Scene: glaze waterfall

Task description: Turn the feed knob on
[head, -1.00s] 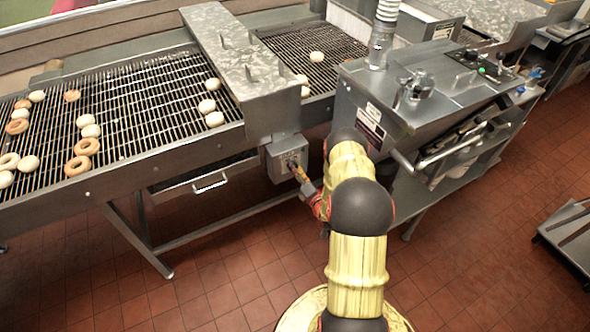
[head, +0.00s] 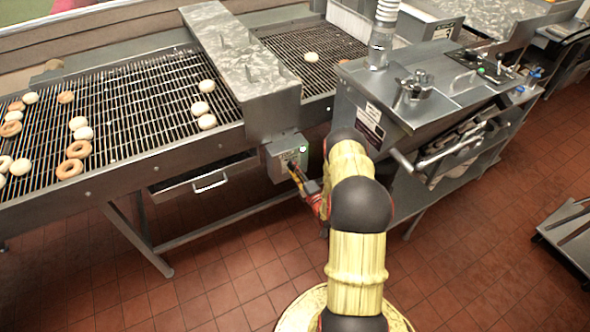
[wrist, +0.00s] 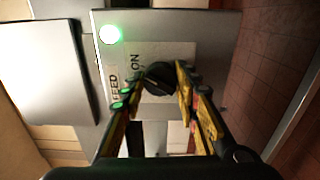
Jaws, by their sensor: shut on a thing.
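The feed knob (wrist: 159,79) is a round black knob on a grey control box, beside a label plate reading "FEED" and "ON" in the wrist view. A green lamp (wrist: 110,34) glows on the box; it also shows in the head view (head: 303,149). My gripper (wrist: 154,88) is shut on the knob, with a finger on each side of it. In the head view my gripper (head: 294,168) is at the front of the control box (head: 284,157) under the conveyor hood, and it hides the knob there.
The wire conveyor (head: 150,100) carries several doughnuts and pale dough pieces. A steel glazing machine (head: 400,110) with a bar handle stands close to the right of my arm. A drawer (head: 208,183) sits below the conveyor. The tiled floor in front is clear.

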